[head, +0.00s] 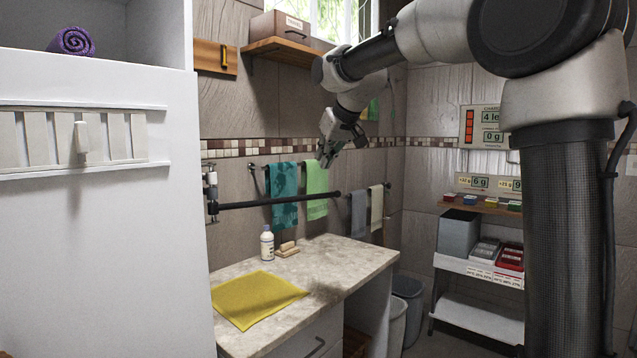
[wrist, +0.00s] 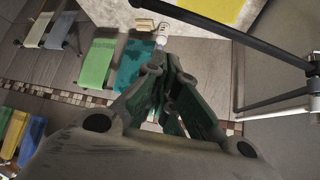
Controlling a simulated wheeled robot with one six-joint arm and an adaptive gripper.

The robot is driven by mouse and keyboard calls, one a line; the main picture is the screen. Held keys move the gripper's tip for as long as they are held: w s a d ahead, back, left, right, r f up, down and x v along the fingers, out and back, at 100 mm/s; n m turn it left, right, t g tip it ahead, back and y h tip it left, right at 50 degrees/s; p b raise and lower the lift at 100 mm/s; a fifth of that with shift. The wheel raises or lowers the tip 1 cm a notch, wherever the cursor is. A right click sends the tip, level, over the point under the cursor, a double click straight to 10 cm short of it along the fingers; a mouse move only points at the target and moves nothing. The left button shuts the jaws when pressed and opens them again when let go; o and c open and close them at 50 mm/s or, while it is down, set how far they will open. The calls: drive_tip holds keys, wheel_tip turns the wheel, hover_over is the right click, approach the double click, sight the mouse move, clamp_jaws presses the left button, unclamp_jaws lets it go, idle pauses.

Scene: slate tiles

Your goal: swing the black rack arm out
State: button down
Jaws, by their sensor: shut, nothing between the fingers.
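The black rack arm (head: 280,201) is a thin dark bar. It runs from a wall bracket (head: 211,192) on the left to a rounded free end near the hanging towels, above the counter. In the wrist view the rack arm (wrist: 225,34) crosses the top right, from the bracket at the right edge to the top middle. My gripper (head: 326,160) is above the bar's free end in the head view, apart from it. In the wrist view my gripper (wrist: 168,65) has its fingers together and empty, with the bar beyond the tips.
A stone counter (head: 330,262) below carries a yellow cloth (head: 255,298), a white bottle (head: 267,244) and soap (head: 287,248). Teal (head: 284,195) and green (head: 316,188) towels hang on the wall behind. A white cabinet (head: 95,240) stands at left, shelves (head: 480,270) at right.

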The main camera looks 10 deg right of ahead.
drive_tip(key=x, duration=1)
drive_tip(key=s, duration=0.3)
drive_tip(key=shift+s+d+f, duration=0.2)
drive_tip(key=shift+d+f, duration=0.05)
drive_tip(key=shift+d, duration=0.15)
